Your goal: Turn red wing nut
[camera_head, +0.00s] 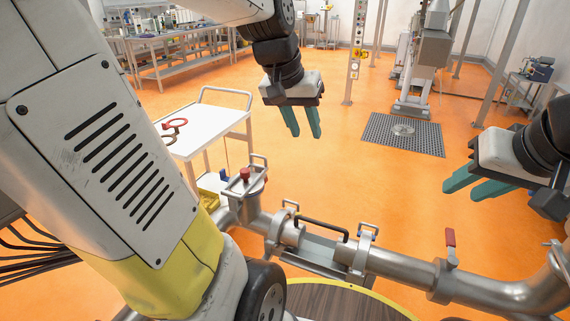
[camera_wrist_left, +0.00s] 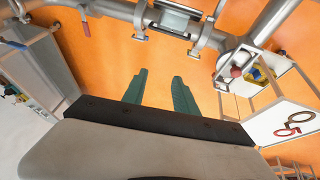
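A small red knob (camera_head: 245,174), which may be the red wing nut, sits on top of the metal pipe fitting (camera_head: 247,190) left of centre. It also shows in the left wrist view (camera_wrist_left: 236,72), right of my fingers. A second red part, a lever handle (camera_head: 450,237), stands on the pipe at the right; it shows in the left wrist view (camera_wrist_left: 85,29) too. My left gripper (camera_head: 305,137) is open and empty, above and beyond the pipe, apart from both red parts. My right gripper (camera_head: 460,191) is open and empty above the floor, beyond the red lever.
The steel pipe (camera_head: 488,293) with clamps and a black-handled cover (camera_head: 322,227) runs across the front. A white cart (camera_head: 205,127) with rings on top stands at the left. Equipment on a grey floor grate (camera_head: 425,141) stands farther back. Orange floor between is open.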

